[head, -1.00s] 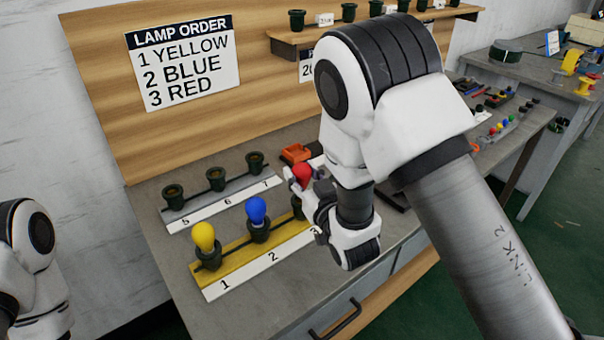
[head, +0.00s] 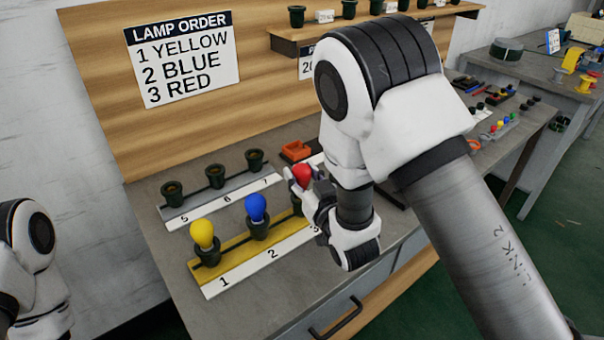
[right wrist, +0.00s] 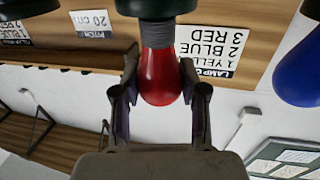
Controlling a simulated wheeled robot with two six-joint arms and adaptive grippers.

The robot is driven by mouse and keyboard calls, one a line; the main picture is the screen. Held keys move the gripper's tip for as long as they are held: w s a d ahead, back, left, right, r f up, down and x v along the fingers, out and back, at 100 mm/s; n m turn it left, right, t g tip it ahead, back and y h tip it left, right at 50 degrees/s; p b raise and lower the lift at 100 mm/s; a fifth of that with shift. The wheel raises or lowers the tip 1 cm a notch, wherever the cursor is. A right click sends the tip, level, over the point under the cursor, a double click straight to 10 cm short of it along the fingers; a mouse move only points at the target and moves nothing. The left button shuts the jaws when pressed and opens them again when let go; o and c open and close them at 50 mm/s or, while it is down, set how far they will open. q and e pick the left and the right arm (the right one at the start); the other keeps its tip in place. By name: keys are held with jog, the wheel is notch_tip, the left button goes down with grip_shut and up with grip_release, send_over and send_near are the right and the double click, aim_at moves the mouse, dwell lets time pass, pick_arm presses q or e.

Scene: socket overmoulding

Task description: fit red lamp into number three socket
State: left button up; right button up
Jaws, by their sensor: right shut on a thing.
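The red lamp (head: 302,173) is upright over the third position of the yellow strip (head: 238,262). My right gripper (head: 306,189) is shut on it. In the right wrist view, the picture is upside down; the red lamp (right wrist: 160,76) sits between the two fingers of my right gripper (right wrist: 160,92), its neck at a dark green socket (right wrist: 152,8). Number three socket (head: 297,207) is mostly hidden behind my gripper; I cannot tell how deep the lamp sits. The yellow lamp (head: 203,234) stands in socket 1 and the blue lamp (head: 256,208) in socket 2. My left gripper is out of view.
A grey strip with empty sockets (head: 215,175) numbered 5, 6 and 7 lies behind. An orange tray (head: 296,150) sits near the back board. The lamp order sign (head: 182,62) hangs there. The bench front (head: 200,318) is clear.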

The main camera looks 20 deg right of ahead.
aim_at(306, 185)
jog(key=shift+f+b, duration=0.5)
jog(key=shift+f, duration=0.2)
jog(key=o, duration=1.1)
jog(key=s, duration=0.5)
jog(key=s+d, duration=0.1)
jog(key=s, duration=0.1)
jog(key=shift+s, duration=0.25)
